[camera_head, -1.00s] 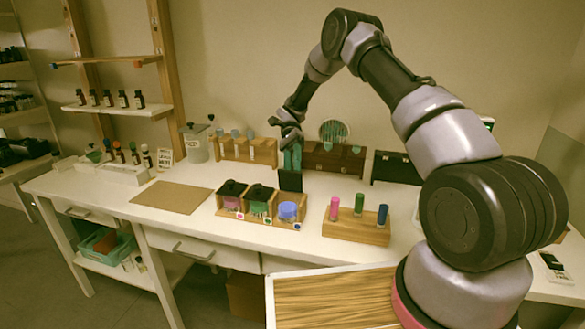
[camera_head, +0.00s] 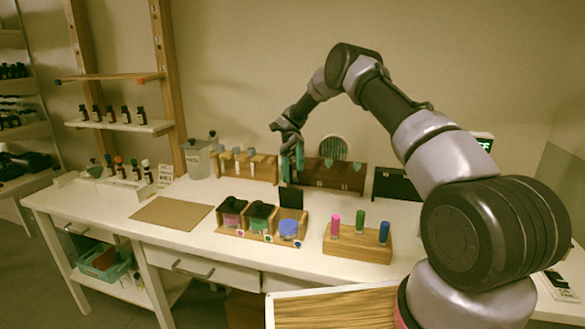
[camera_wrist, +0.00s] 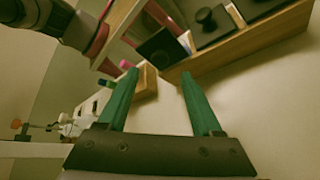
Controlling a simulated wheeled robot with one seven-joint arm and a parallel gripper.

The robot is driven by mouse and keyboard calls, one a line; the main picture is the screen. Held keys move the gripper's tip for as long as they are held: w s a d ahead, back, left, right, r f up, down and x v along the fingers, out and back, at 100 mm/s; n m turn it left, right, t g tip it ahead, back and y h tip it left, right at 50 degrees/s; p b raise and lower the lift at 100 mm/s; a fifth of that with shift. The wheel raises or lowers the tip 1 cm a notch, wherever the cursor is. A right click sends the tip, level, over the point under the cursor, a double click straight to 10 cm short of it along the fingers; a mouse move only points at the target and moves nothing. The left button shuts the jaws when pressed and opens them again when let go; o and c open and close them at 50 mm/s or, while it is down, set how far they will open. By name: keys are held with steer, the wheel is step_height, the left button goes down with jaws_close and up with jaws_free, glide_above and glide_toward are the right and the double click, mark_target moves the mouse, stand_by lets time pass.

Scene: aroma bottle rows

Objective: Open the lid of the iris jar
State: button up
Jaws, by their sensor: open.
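A wooden rack (camera_head: 262,238) holds pink (camera_head: 231,222), green (camera_head: 257,225) and blue (camera_head: 288,229) jars. I cannot read which label says iris. Dark lids with knobs lie flat over the pink and green jars. A dark square lid (camera_head: 290,197) stands upright at the back of the blue jar's compartment, leaving that jar uncovered. In the wrist view, this lid (camera_wrist: 160,50) appears beyond the fingertips, and a flat knobbed lid (camera_wrist: 214,28) is to its right. My gripper (camera_head: 291,178) is open and empty, its green fingers (camera_wrist: 159,74) just above or behind the upright lid; contact is unclear.
A wooden block (camera_head: 357,243) with pink, green and blue vials stands to the right. Wooden racks (camera_head: 330,175) line the back behind my gripper. A brown mat (camera_head: 172,213) lies on the left, with clear white tabletop around it.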

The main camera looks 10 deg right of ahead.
steer(key=shift+v, duration=0.85)
